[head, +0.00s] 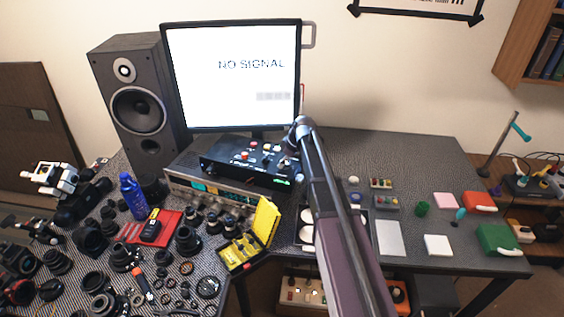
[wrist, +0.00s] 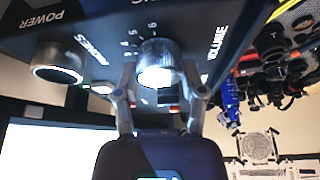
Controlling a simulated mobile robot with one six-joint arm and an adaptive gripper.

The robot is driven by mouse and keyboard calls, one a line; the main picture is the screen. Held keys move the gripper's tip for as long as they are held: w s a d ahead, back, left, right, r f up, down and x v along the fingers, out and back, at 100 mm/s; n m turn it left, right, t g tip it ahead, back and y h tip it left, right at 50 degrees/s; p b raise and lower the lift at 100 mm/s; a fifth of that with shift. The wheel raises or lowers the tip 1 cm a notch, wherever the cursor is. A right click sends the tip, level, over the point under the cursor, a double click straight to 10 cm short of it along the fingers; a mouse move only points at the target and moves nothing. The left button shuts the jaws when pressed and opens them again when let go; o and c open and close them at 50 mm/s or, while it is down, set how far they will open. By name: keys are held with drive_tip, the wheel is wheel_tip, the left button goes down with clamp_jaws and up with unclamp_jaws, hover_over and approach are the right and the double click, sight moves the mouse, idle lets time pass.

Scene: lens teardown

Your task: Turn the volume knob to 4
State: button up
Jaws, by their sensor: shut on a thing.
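The volume knob (wrist: 157,62) is a silver round knob with a bright front face on a black panel in the wrist view. The VOLUME label (wrist: 216,46) is beside it, and small numerals, 4, 5 and 6 among them, ring its far side. My gripper (wrist: 163,84) has one finger on each side of the knob and is shut on it. I cannot make out the knob's pointer. In the head view the black amplifier box (head: 222,166) sits below the monitor, with my gripper (head: 288,160) at its right end; the knob is hard to make out there.
A second silver knob (wrist: 57,64) is near the PHONES label. The amplifier rests on a silver unit (head: 190,187). The monitor (head: 232,75) stands behind and a speaker (head: 140,108) at left. Lens parts crowd the left table; an open yellow case (head: 264,222) is in front.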

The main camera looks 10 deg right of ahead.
drive_tip(key=m, duration=0.2)
drive_tip(key=m+t+h, duration=0.1)
drive_tip(key=m, duration=0.1)
drive_tip(key=shift+d+m+h, duration=0.2)
drive_tip(key=shift+m+h, duration=0.1)
drive_tip(key=m+h, duration=0.1)
drive_tip(key=m, duration=0.4)
drive_tip(key=shift+t+h, duration=0.4)
drive_tip(key=m+h, duration=0.1)
drive_tip(key=m, duration=0.1)
drive_tip(key=m+h, duration=0.1)
drive_tip(key=m, duration=0.2)
drive_tip(key=shift+m+g, duration=0.3)
drive_tip(key=m, duration=0.2)
drive_tip(key=m+g+h, duration=0.1)
drive_tip(key=m, duration=0.2)
drive_tip(key=shift+s+f+h, duration=0.1)
drive_tip(key=shift+h, duration=0.2)
drive_tip(key=shift+a, duration=0.1)
drive_tip(key=o, duration=1.2)
drive_tip(key=shift+c, duration=0.2)
